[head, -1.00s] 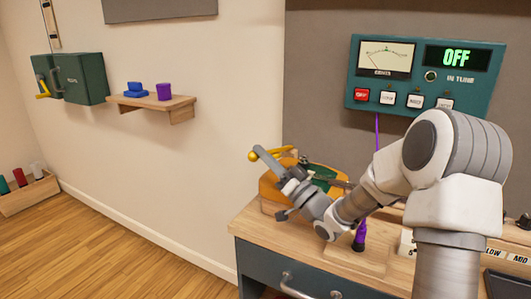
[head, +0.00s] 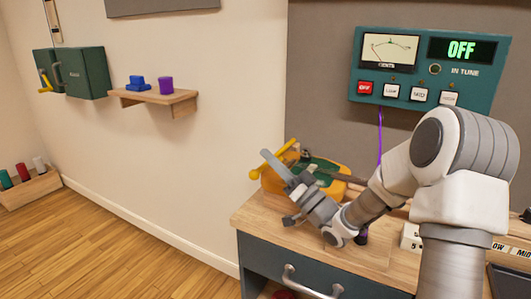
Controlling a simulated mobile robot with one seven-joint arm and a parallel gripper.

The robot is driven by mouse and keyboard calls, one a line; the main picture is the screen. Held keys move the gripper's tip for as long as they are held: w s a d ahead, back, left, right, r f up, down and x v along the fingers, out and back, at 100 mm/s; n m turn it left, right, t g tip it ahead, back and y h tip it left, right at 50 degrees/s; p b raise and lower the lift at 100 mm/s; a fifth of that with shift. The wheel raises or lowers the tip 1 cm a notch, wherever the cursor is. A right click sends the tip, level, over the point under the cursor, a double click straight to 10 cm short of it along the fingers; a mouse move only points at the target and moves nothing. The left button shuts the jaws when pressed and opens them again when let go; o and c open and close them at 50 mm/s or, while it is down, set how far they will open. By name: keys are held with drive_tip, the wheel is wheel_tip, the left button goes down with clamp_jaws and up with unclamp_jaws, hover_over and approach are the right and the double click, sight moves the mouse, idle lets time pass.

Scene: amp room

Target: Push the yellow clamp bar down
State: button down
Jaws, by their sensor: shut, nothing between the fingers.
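The yellow clamp bar (head: 259,172) slants at the left of a yellow and green fixture (head: 335,178) on the wooden bench top. Its round knob end is at the lower left and its other end rises to the upper right. My gripper (head: 266,155) is shut and empty. Its grey fingers point up and left and cross in front of the bar, just right of the knob. I cannot tell whether they touch the bar. My gripper and wrist hide part of the fixture.
The bench (head: 262,221) has a dark drawer with a metal handle (head: 312,284). A tuner panel (head: 430,72) reading OFF hangs above, with a purple cable below it. A wall shelf (head: 160,101) holds blue and purple items.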

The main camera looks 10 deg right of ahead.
drive_tip(key=s+d+f+p, duration=0.1)
drive_tip(key=s+d+p, duration=0.1)
drive_tip(key=s+d, duration=0.7)
drive_tip(key=shift+s+d+f, duration=0.2)
drive_tip(key=shift+s+d, duration=0.1)
drive_tip(key=shift+s, duration=0.75)
